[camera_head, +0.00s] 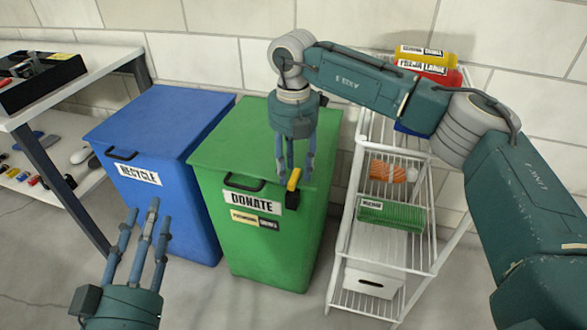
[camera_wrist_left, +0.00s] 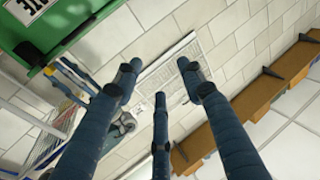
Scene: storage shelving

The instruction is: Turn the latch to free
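The latch is a yellow lever (camera_head: 294,179) on a black base (camera_head: 292,198), at the front upper edge of the green DONATE bin (camera_head: 265,145). The bin's lid looks closed. My right gripper (camera_head: 294,172) points down over that edge, its fingers close around or beside the yellow lever; I cannot tell whether they touch it. My left gripper (camera_head: 147,212) is empty, its fingers spread, low in front of the blue RECYCLE bin (camera_head: 160,125). Its spread fingers also show in the left wrist view (camera_wrist_left: 160,85), with nothing between them.
A white wire rack (camera_head: 340,265) with boxes and bottles stands right of the green bin. A table (camera_head: 95,68) with shelves stands at the left. A tiled wall is behind. Grey floor is clear in front of the bins. My right arm crosses in front of the rack.

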